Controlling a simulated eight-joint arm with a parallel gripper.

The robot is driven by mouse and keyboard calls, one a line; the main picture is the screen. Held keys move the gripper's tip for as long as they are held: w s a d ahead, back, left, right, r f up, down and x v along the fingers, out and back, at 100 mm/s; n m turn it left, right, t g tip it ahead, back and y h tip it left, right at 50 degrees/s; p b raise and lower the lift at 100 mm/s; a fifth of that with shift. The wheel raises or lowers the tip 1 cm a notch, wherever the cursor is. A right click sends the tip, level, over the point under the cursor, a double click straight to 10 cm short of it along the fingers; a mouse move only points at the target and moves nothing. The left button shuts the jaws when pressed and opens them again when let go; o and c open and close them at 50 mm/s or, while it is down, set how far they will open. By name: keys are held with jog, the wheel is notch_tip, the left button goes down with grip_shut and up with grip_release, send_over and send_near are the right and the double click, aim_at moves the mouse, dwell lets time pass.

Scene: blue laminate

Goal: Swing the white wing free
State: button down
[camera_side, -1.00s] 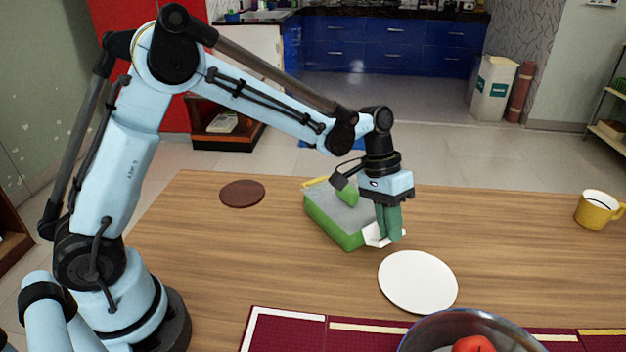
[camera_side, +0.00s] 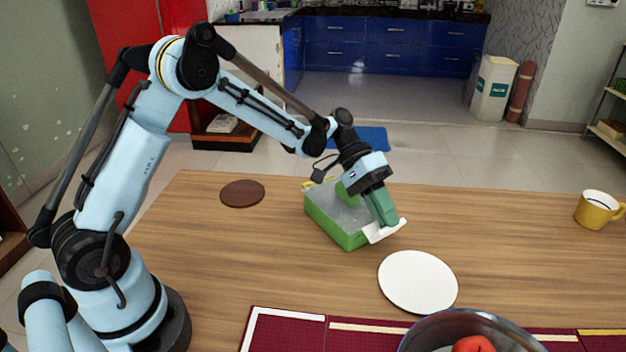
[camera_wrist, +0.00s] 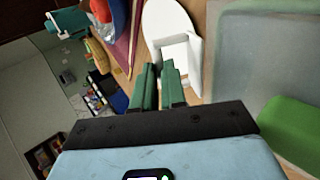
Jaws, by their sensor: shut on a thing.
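A green box (camera_side: 336,229) with a grey see-through lid (camera_side: 346,212) stands on the table. The white wing (camera_side: 384,232) is at its right end, sticking outward and tilted up. My gripper (camera_side: 388,222) comes down at a slant with its green fingers shut on the wing. In the wrist view the fingertips (camera_wrist: 159,68) are close together at the wing (camera_wrist: 190,68), and the lid (camera_wrist: 235,50) fills the right side. The fingers hide part of the wing, so I cannot see its hinge clearly. A green grip (camera_side: 346,193) on the lid is partly behind my gripper.
A white plate (camera_side: 418,282) lies in front of the box. A yellow strip (camera_side: 317,183) is at the box's far end. A brown disc (camera_side: 242,193) lies to the left, a yellow mug (camera_side: 597,209) far right. A metal bowl (camera_side: 420,335) stands on a dark red mat (camera_side: 285,335).

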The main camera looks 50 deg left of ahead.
dwell(0.3)
jog(key=c, duration=1.2)
grip_release()
jog(key=shift+o, duration=0.2)
jog(key=shift+a, duration=0.1)
jog(key=v, duration=1.2)
jog(key=shift+s+d+r, duration=0.2)
jog(key=shift+d+r, duration=0.1)
jog(key=s+f+n+t+y, duration=0.1)
jog(key=s+t+y, duration=0.7)
jog(key=s, duration=0.7)
jog(key=shift+s+a+y, duration=0.25)
jog(key=shift+a+y, duration=0.15)
jog(key=shift+y, duration=0.7)
